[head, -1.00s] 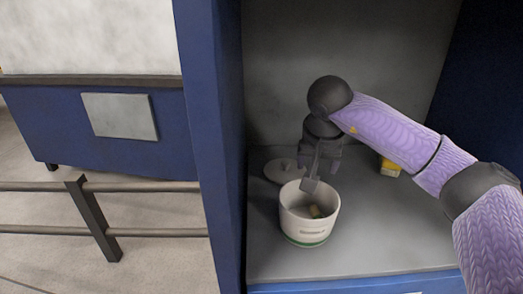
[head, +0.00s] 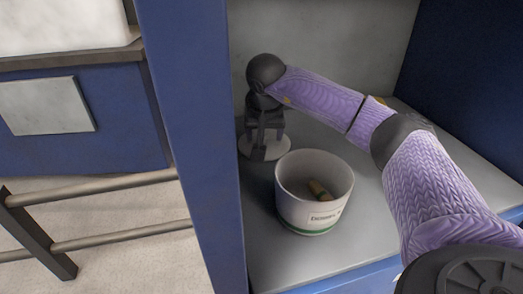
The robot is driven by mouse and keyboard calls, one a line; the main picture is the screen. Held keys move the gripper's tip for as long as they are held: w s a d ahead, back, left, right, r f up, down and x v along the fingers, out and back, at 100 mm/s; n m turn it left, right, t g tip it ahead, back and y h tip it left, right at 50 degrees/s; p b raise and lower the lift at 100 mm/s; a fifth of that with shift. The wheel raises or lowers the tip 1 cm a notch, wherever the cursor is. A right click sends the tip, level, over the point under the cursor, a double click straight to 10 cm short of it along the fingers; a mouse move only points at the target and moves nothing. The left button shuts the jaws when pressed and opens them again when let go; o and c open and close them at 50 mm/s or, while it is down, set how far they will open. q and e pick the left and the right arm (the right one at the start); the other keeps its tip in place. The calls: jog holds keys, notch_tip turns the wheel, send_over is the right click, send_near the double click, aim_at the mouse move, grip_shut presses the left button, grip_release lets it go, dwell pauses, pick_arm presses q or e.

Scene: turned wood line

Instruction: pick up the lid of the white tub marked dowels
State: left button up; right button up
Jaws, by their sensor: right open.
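The white tub (head: 300,210) with a green band near its base and dark lettering stands upright and uncovered on the grey shelf. A small brown and green piece (head: 319,190) lies inside it. The pale round lid (head: 284,149) lies on the shelf behind and left of the tub, partly hidden by my right gripper. My right gripper (head: 261,150) points down over the lid with its fingers apart. I cannot tell whether the fingers touch the lid. My left gripper is not in view.
A blue upright panel (head: 190,130) stands close on the left of the shelf. The grey back wall (head: 330,45) is behind the lid. The shelf right of the tub is clear. Rails (head: 120,240) stand outside at left.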

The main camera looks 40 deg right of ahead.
jog(key=shift+r, duration=0.15)
jog(key=shift+c, duration=0.4)
grip_shut()
